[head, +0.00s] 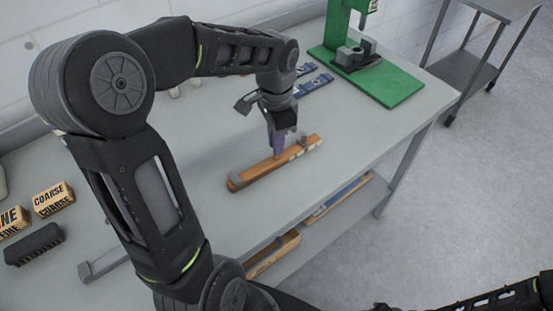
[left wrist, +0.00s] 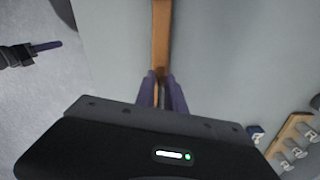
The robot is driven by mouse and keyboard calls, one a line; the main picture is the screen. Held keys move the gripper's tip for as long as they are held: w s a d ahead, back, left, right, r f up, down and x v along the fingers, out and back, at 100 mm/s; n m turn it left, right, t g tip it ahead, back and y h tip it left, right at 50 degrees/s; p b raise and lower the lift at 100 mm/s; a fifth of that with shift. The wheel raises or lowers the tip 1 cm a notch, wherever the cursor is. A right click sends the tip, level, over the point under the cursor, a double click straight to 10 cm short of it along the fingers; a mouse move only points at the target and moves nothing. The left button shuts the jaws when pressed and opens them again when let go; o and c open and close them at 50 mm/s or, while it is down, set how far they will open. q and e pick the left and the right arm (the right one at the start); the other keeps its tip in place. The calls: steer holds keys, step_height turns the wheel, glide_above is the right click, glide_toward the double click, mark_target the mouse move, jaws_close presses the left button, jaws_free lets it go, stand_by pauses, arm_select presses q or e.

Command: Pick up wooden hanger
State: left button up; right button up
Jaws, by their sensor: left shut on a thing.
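The wooden hanger (head: 256,173) is a long orange-brown wooden bar with small grey metal parts. It lies at or just above the grey tabletop; I cannot tell whether it touches. My left gripper (head: 280,153) points down at the bar's middle and is shut on it. In the left wrist view, the two purple fingers (left wrist: 161,92) close on the wooden bar (left wrist: 161,40), which runs up to the top edge. The fingers and the gripper body hide part of the bar. The right gripper's fingers do not show clearly in the head view; a dark arm is at the bottom right.
A green press (head: 375,75) stands at the back right of the grey table (head: 205,125). Blue pieces (head: 314,83) lie behind my gripper. Sanding blocks marked COARSE (head: 53,199) and a dark brush (head: 34,244) lie at the left. A lower shelf holds wooden items (head: 272,256).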

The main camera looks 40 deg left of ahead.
arm_select(q)
jaws_close()
stand_by(1.0)
step_height(320, 180, up, 8)
steer(key=p, duration=0.6)
steer(key=shift+r+p, duration=0.1)
steer(key=shift+p, duration=0.2)
steer(key=shift+r+b, duration=0.25)
steer(key=shift+b, duration=0.05)
steer(key=shift+r, duration=0.65)
